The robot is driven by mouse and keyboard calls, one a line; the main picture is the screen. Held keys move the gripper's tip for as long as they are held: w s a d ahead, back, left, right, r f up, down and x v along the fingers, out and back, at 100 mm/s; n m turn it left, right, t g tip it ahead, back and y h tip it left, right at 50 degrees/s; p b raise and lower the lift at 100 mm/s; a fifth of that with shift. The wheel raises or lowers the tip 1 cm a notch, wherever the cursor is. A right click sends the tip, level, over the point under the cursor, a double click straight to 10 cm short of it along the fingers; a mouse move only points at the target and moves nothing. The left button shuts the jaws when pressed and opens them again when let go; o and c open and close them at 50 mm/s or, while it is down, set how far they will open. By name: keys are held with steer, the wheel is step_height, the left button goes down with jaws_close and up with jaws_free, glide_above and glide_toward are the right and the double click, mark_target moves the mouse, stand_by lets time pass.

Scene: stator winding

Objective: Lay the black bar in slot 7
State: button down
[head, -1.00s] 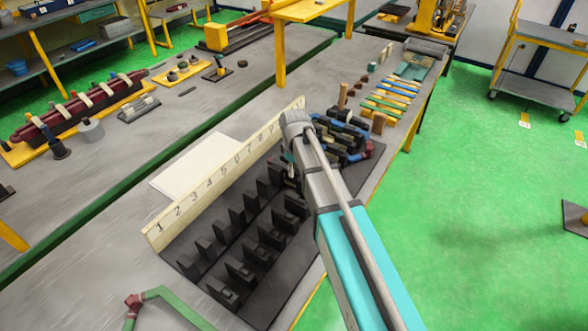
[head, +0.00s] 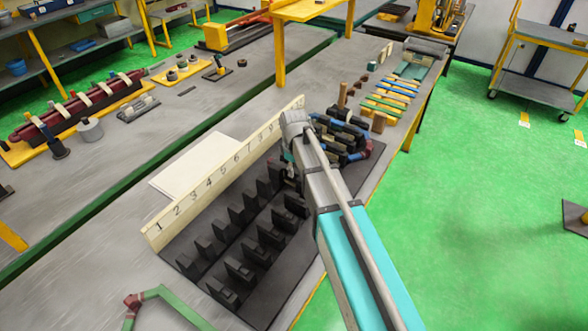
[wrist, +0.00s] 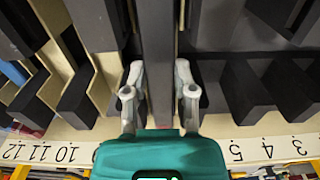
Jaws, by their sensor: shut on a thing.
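The numbered board (head: 205,190) stands along the slotted rack, with numbers from 1 rising to the right in the head view; my arm covers part of the rack. The rack (head: 225,285) has two rows of black upright blocks with gaps between them. In the wrist view my gripper (wrist: 160,85) is shut on a long dark bar (wrist: 158,40), a finger on each side. The bar runs away from the numbered board (wrist: 255,150), between blocks on both sides. My gripper's body hides the numbers between 9 or 10 and 5. Whether the bar rests on the rack, I cannot tell.
Blue and black coil pieces (head: 345,135) lie just right of my arm. Several coloured strips (head: 390,95) lie farther back. A white sheet (head: 200,160) lies behind the numbered board. A green frame (head: 165,300) is at the front left.

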steer(key=shift+f, duration=0.3)
stand_by(0.5)
steer(key=shift+c, duration=1.8)
jaws_free()
steer(key=shift+r+p, duration=0.7)
steer(key=shift+r, duration=0.25)
step_height(320, 180, up, 7)
steer(key=p, duration=0.7)
steer(key=shift+r, duration=0.15)
step_height(320, 180, down, 9)
steer(key=b, duration=0.8)
steer(key=shift+b, duration=0.4)
